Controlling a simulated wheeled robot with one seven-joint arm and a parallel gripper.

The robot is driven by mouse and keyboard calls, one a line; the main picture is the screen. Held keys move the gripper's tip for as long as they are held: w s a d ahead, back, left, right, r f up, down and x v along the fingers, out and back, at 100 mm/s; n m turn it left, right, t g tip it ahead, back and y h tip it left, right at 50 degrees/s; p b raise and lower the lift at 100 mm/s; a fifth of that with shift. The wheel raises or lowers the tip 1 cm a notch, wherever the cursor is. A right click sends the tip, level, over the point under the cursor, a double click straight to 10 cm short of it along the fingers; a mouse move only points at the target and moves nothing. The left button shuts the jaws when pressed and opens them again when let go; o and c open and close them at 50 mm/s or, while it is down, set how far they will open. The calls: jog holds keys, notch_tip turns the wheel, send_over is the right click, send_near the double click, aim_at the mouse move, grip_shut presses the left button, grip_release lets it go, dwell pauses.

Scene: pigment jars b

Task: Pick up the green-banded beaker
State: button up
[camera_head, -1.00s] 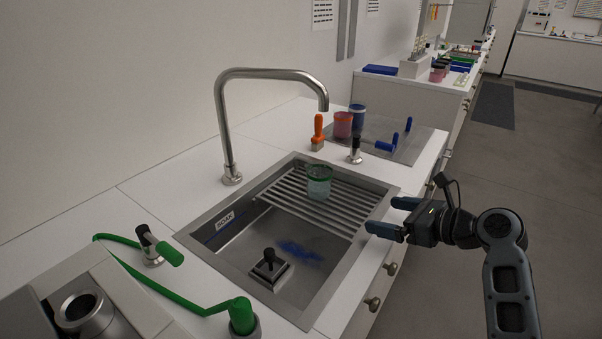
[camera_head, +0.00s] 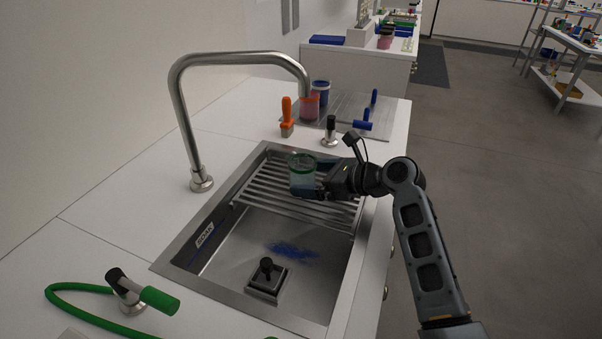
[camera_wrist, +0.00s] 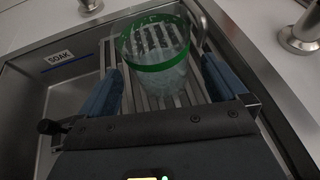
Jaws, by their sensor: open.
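The green-banded beaker (camera_head: 301,174) is clear with a green band near its rim. It stands on the drying rack over the sink. In the wrist view the beaker (camera_wrist: 158,58) lies between the two blue fingers of my gripper (camera_wrist: 165,85), which are spread apart. In the head view my gripper (camera_head: 318,187) reaches in from the right at the beaker's side. The fingers are open, and I cannot tell whether either one touches the glass. The beaker's lower part is partly hidden by a finger in the head view.
The slatted rack (camera_head: 262,194) spans the far part of the steel sink (camera_head: 225,270). A tall faucet (camera_head: 180,115) arches over from the left. A short black-topped tap (camera_head: 331,130), an orange-handled tool (camera_head: 287,118) and a red jar (camera_head: 310,106) stand behind the sink.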

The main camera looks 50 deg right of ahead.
aim_at(306, 160)
jog(key=x, duration=0.3)
jog(key=shift+w, duration=0.15)
jog(key=c, duration=1.3)
jog(key=shift+r, duration=0.4)
jog(key=r, duration=0.2)
jog(key=d+r, duration=0.1)
jog(key=shift+s+r, duration=0.2)
jog(key=shift+r, duration=0.2)
jog(key=s+d+r, duration=0.1)
jog(key=d+r, duration=0.1)
jog(key=d, duration=0.1)
jog(key=s+d+r, duration=0.2)
jog(key=d, duration=0.1)
jog(key=s+d+r, duration=0.2)
jog(key=d, duration=0.1)
jog(key=shift+s+d+r, duration=0.15)
jog(key=shift+s, duration=0.05)
